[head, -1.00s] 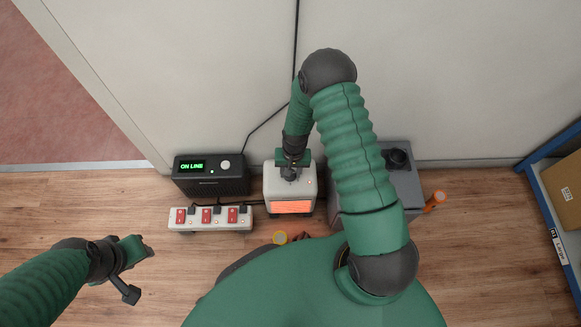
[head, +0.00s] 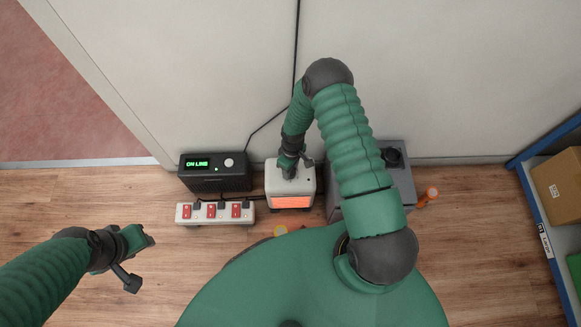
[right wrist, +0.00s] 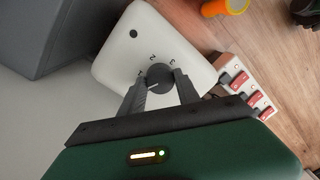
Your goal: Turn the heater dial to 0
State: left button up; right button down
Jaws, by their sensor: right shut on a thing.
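The heater (head: 281,168) is a small white box on the floor by the wall, its front grille (head: 291,203) glowing orange. In the right wrist view its pale top (right wrist: 118,50) carries a round dark dial (right wrist: 158,76) with numbers around it; 2 and 3 are legible. My right gripper (head: 289,172) reaches down onto the top. Its two fingers (right wrist: 160,92) are shut on the dial, one on each side. The dial's setting is not clearly readable, and 0 is not visible. My left gripper (head: 140,262) is open and empty above the floor at left.
A black box (head: 214,180) reading ON LINE and a power strip (head: 214,220) with red switches stand left of the heater. A dark grey box (head: 402,180) stands close on its right. An orange object (head: 428,196) lies beyond. A blue shelf (head: 529,200) is far right.

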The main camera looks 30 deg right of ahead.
jog(key=shift+n+p, duration=0.55)
jog(key=shift+n, duration=1.65)
jog(key=c, duration=0.9)
grip_release()
jog(key=r+p, duration=0.2)
jog(key=r, duration=0.3)
jog(key=r+p, duration=0.2)
jog(key=r, duration=0.4)
jog(key=r+p, duration=0.3)
jog(key=r, duration=0.2)
jog(key=shift+w+d+r, duration=0.35)
jog(key=shift+d, duration=0.05)
